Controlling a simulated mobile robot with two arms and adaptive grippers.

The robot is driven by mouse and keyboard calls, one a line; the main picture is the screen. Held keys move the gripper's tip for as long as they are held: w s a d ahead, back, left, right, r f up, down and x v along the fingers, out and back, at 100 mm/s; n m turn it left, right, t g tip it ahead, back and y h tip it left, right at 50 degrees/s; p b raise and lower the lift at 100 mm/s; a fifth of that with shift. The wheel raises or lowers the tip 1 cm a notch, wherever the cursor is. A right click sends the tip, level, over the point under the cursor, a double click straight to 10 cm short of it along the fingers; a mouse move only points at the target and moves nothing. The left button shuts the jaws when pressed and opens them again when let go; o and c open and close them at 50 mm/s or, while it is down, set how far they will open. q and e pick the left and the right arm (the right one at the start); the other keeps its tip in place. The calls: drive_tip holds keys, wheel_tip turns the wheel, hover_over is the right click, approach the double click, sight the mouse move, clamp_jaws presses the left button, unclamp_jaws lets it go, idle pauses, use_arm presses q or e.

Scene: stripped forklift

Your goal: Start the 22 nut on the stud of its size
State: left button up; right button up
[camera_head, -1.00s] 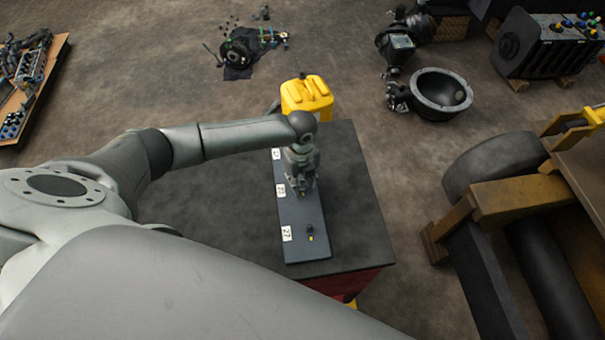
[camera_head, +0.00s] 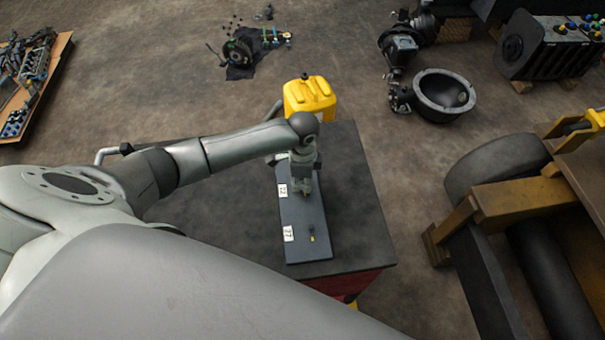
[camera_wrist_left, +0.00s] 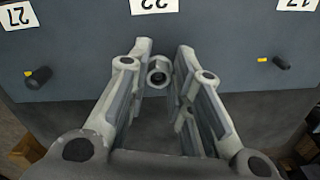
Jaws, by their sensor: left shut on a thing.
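The 22 nut (camera_wrist_left: 158,71) is a grey hex nut between the fingertips of my left gripper (camera_wrist_left: 157,76), which is shut on it. In the head view my left gripper (camera_head: 303,186) points down over the dark plate (camera_head: 305,256), beside the 22 label (camera_head: 282,190). In the wrist view the nut is in line with the 22 label (camera_wrist_left: 154,5). The 22 stud is hidden behind the nut and fingers, so I cannot tell whether they touch. My right gripper is out of view.
The 27 stud (camera_wrist_left: 38,77) and the 17 stud (camera_wrist_left: 281,62) stand on either side, each with a yellow mark. The bench right of the plate is clear.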

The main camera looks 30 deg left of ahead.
use_arm(q)
drive_tip(key=m, duration=0.5)
drive_tip(key=shift+w+m, duration=0.15)
drive_tip(key=shift+m, duration=0.15)
drive_tip(key=o, duration=0.5)
drive_tip(key=shift+m, duration=0.3)
drive_tip(key=o, duration=0.4)
drive_tip(key=shift+r, duration=0.5)
wheel_tip(320, 180, up, 11)
